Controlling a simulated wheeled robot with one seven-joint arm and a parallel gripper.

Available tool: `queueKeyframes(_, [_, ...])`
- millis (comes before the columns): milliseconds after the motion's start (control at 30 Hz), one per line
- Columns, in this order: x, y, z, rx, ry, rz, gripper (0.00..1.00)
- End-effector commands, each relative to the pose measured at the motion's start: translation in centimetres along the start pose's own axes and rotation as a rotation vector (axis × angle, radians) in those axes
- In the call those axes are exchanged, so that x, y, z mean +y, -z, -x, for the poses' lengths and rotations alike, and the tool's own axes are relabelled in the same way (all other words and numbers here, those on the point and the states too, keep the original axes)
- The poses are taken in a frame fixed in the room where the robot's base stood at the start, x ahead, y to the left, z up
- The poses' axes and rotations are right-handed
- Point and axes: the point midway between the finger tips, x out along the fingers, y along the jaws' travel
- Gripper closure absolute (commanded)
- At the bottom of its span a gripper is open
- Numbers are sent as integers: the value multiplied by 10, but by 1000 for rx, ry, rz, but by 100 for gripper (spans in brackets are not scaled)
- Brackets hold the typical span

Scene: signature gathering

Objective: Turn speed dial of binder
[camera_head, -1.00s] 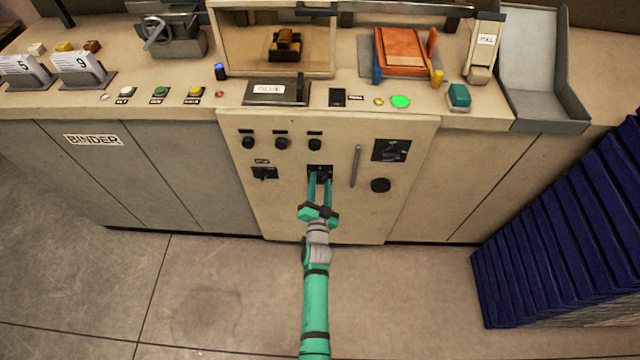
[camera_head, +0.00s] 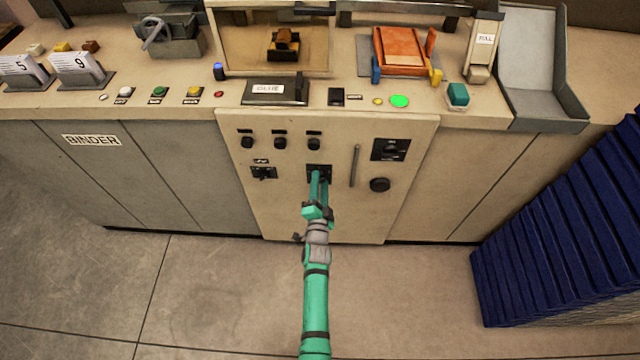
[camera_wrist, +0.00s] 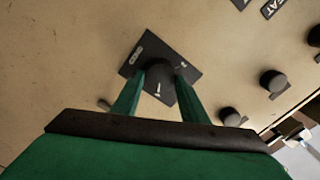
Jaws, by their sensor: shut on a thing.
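The binder's front panel (camera_head: 270,210) is cream coloured and carries several black knobs. My gripper (camera_head: 318,180) reaches the black plate (camera_head: 313,168) in the middle of this panel. In the wrist view, the green fingers (camera_wrist: 160,88) stand one on each side of a dark round dial (camera_wrist: 161,77) and are shut on it. The dial sits on a black plate (camera_wrist: 141,49) with small white marks, and the plate looks tilted in this view. The marks are too small to read surely. In the head view my fingers mostly hide the dial.
Three knobs (camera_head: 280,143) sit above in a row. A switch plate (camera_head: 264,173) is to the left. A vertical handle (camera_head: 354,166), a round knob (camera_head: 380,185) and another plate (camera_head: 391,149) are to the right. Blue stacked covers (camera_head: 560,230) stand at the right.

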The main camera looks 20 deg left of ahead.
Motion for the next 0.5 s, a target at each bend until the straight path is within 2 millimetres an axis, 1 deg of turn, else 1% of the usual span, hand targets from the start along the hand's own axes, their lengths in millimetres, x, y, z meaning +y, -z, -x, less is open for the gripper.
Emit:
queueKeyframes(200, [1, 0, 0, 0, -1, -2, 83])
queueKeyframes(233, [1, 0, 0, 0, -1, -2, 53])
queueKeyframes(267, [1, 0, 0, 0, -1, -1, 46])
queueKeyframes(300, [1, 0, 0, 0, -1, -1, 43])
queueKeyframes(500, [0, 0, 0, 0, -1, 0, 43])
